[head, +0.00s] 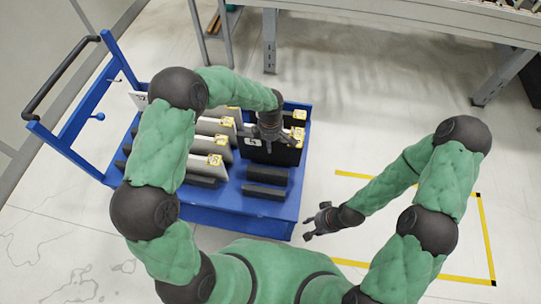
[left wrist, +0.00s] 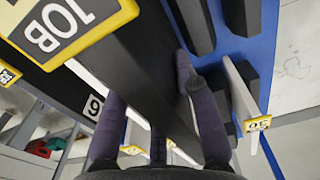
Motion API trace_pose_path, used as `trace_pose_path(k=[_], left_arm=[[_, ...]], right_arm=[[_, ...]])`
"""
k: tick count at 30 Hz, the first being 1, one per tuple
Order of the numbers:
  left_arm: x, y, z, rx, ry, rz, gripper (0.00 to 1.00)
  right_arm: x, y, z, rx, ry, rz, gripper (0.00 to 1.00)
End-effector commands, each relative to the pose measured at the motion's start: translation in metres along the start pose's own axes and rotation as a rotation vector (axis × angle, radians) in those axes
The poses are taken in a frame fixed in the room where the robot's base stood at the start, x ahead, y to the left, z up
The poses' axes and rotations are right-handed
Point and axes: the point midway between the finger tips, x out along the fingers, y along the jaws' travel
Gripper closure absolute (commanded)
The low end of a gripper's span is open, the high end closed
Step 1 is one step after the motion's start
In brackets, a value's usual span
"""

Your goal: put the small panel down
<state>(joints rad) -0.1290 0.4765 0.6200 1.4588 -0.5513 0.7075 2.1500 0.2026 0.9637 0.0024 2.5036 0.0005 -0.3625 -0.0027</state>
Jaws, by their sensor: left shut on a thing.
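The small panel (head: 270,152) is dark, with a white number label and a yellow tag on its face. In the head view it stands upright over the right part of the blue cart. My left gripper (head: 268,132) points down and is shut on its top edge. My right gripper (head: 312,224) is empty, with fingers apart, beside the cart's near right corner.
The blue cart (head: 240,219) has dark slotted blocks (head: 265,191) and a handle at the left. Several pale panels (head: 207,163) with yellow tags stand left of the small panel; another dark panel (head: 297,107) is behind. Yellow tape marks free floor at right. A grey table (head: 400,20) stands behind.

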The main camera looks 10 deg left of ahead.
Motion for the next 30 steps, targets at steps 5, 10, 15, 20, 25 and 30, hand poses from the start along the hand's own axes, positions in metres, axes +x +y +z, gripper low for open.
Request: trace_pose_path(k=[5,10,15,20,25,30], left_arm=[[0.028,0.001,-0.001,0.001,0.0,0.001,1.0],[0.039,0.001,-0.001,0.001,0.0,0.002,1.0],[0.062,0.0,0.0,0.002,0.0,0.001,1.0],[0.067,0.001,0.0,0.002,0.0,0.003,1.0],[0.066,0.001,0.0,0.002,0.0,0.003,1.0],[0.07,0.0,0.0,0.002,0.0,0.0,0.68]], right_arm=[[0.01,0.004,0.0,0.0,0.0,0.0,0.6],[0.013,0.005,-0.001,0.0,0.0,0.0,0.6],[0.021,0.007,-0.001,0.0,0.0,0.0,0.6],[0.021,0.008,-0.001,0.0,0.0,0.0,0.6],[0.021,0.007,-0.001,0.0,0.0,0.0,0.6],[0.025,0.009,-0.001,0.0,0.0,0.0,0.6]])
